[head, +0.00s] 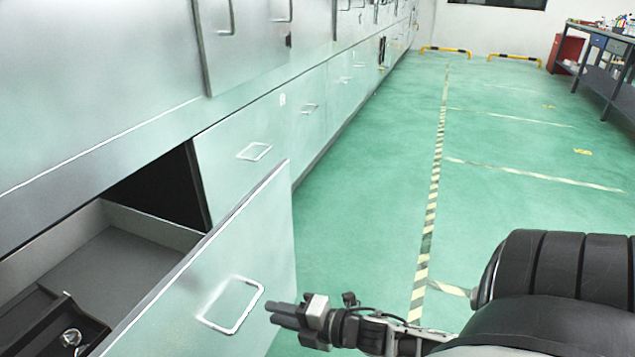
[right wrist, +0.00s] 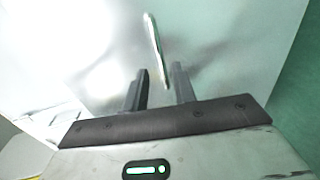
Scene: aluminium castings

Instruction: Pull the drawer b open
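A light metal drawer (head: 215,280) stands pulled out from the cabinet at the lower left, its inside visible. No letter on it can be read. Its silver loop handle (head: 234,306) is on the front panel, and the handle (right wrist: 154,45) also shows in the right wrist view. My right gripper (head: 274,313) is just right of the handle, pointing at the front. In the right wrist view its two fingers (right wrist: 159,82) are apart and empty, with the handle's lower end near the gap between the tips. Contact cannot be told. My left gripper is not in view.
A black tray (head: 45,335) with a shiny metal piece (head: 71,338) lies inside the drawer. A closed drawer (head: 255,150) adjoins behind. The green floor (head: 360,200) to the right is clear. A workbench (head: 605,60) stands far right.

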